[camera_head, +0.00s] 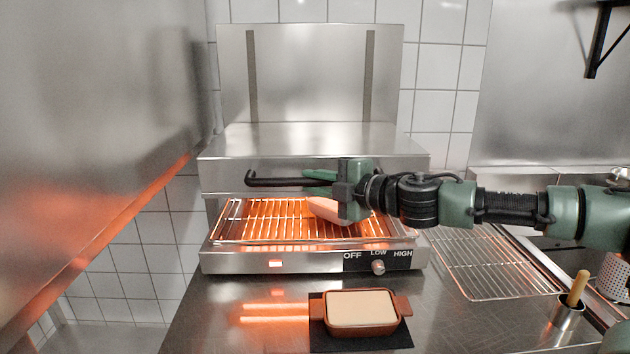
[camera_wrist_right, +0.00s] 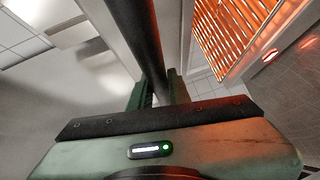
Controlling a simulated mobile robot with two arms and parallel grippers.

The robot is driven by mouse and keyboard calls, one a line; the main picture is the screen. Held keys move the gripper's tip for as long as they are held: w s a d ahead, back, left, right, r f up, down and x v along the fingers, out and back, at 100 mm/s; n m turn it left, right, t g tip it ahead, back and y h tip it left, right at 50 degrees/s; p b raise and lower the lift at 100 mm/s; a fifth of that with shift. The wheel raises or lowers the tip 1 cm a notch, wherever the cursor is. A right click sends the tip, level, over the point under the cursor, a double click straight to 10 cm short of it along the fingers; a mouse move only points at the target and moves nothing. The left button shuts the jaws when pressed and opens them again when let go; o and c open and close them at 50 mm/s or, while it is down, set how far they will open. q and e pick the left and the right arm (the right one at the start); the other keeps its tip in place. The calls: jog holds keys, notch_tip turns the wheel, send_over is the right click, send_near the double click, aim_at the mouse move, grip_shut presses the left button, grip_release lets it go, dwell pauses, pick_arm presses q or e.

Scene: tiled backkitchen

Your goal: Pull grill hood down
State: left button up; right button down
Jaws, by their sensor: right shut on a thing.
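The grill (camera_head: 315,140) stands on the counter against the tiled wall, with its steel hood raised above the glowing rack (camera_head: 265,220). A black bar handle (camera_head: 262,179) runs along the hood's front. My right gripper (camera_head: 318,183) reaches in from the right and is shut on this handle. In the right wrist view, the dark handle (camera_wrist_right: 136,38) passes down between the fingers (camera_wrist_right: 160,92). The gripper and wrist hide the handle's right part. There is a clear gap between hood and rack. My left gripper is not in view.
A brown dish (camera_head: 362,310) with pale contents sits on a dark mat before the grill. A wire rack (camera_head: 490,265) lies to the right, near a metal pot with a wooden handle (camera_head: 578,288). A steel panel (camera_head: 90,120) stands close at left. Counter left of the dish is clear.

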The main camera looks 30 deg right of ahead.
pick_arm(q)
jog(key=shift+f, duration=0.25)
pick_arm(e)
jog(key=shift+s+a+f, duration=0.1)
jog(key=shift+f, duration=0.4)
jog(key=c, duration=1.3)
grip_release()
jog(key=shift+r, duration=0.1)
jog(key=shift+r, duration=0.15)
